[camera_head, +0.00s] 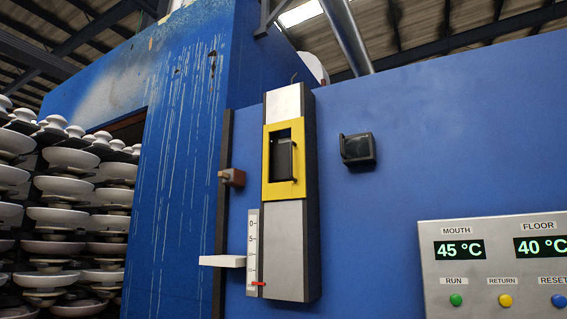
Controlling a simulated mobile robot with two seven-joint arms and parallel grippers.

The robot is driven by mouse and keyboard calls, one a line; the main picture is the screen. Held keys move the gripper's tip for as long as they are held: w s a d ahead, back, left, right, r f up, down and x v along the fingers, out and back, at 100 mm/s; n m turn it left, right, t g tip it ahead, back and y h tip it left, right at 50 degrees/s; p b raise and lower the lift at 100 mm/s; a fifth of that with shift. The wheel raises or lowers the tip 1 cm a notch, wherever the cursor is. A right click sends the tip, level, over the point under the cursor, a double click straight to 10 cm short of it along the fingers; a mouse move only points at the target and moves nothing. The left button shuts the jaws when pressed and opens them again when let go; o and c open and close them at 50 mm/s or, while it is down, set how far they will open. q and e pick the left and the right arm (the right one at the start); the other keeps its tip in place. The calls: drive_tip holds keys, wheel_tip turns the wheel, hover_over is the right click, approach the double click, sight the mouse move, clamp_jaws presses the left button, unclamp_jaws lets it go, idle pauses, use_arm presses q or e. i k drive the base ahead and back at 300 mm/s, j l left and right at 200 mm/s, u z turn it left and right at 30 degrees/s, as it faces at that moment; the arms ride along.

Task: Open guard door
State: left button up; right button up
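What looks like the guard door is a yellow frame (270,189) around a dark window, midway up a tall grey housing (289,249) on the blue wall. A dark upright handle (294,161) shows at the window's right side. The yellow frame sits flush against the housing as far as I can see; whether it is latched I cannot tell. Neither of my grippers is in view.
A black box (358,150) is fixed to the wall right of the housing. A scale (253,240) with a red pointer and a white ledge (222,261) sit at its left. A control panel (500,300) is lower right. Insulator stacks (66,215) stand at left.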

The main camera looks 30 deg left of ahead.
sight(296, 189)
drive_tip(key=i+j, duration=0.15)
drive_tip(key=j, duration=0.25)
drive_tip(key=i+j, duration=0.1)
drive_tip(key=j, duration=0.3)
drive_tip(key=i+j, duration=0.15)
drive_tip(key=j, duration=0.25)
drive_tip(key=i+j, duration=0.15)
drive_tip(key=j, duration=0.25)
drive_tip(key=i+j, duration=0.15)
drive_tip(key=j, duration=0.25)
drive_tip(key=i+j, duration=0.1)
drive_tip(key=j, duration=0.3)
drive_tip(key=i+l+z, duration=0.05)
